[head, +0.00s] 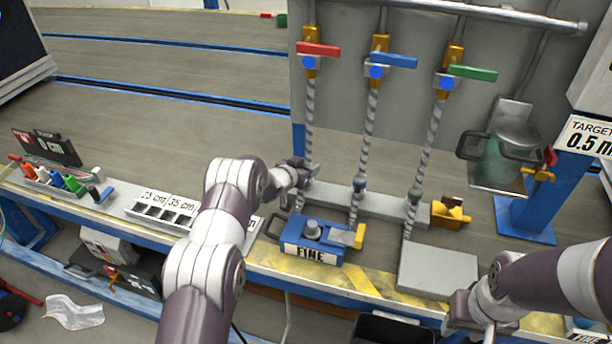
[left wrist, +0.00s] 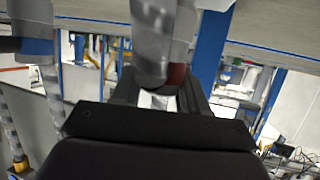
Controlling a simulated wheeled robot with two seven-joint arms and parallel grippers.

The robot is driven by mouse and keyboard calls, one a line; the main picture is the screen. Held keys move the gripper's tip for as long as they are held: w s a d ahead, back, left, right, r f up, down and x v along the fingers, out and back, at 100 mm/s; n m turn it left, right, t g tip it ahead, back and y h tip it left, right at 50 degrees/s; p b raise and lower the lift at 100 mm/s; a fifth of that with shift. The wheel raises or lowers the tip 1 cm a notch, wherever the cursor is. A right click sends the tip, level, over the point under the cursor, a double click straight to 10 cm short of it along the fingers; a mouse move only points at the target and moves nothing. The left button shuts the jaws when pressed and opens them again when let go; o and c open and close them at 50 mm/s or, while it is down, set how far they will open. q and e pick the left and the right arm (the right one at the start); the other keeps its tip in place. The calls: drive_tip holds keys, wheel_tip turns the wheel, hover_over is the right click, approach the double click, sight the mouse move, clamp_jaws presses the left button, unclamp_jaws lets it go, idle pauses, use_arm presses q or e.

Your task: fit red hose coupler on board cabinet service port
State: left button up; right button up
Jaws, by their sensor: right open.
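The red-handled hose (head: 309,115) hangs from the valve with the red lever (head: 318,49) on the grey board. Its lower end reaches my left gripper (head: 303,178). In the left wrist view, my left gripper (left wrist: 160,98) has its fingers on both sides of a grey, rounded coupler with a red band (left wrist: 177,75), and appears shut on it. The coupler is mostly hidden by the gripper in the head view. My right gripper (head: 485,322) is open and low at the right, by the grey box. I cannot tell which fitting is the service port.
The blue-lever hose (head: 368,130) and green-lever hose (head: 428,150) hang to the right. A blue FINE box (head: 312,238) with a yellow part stands on the bench. A grey box (head: 438,272) and a yellow fitting (head: 450,213) are at right. A slotted tray (head: 163,212) lies left.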

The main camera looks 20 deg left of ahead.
use_arm(q)
drive_tip(key=shift+c, duration=1)
drive_tip(key=shift+r, duration=0.1)
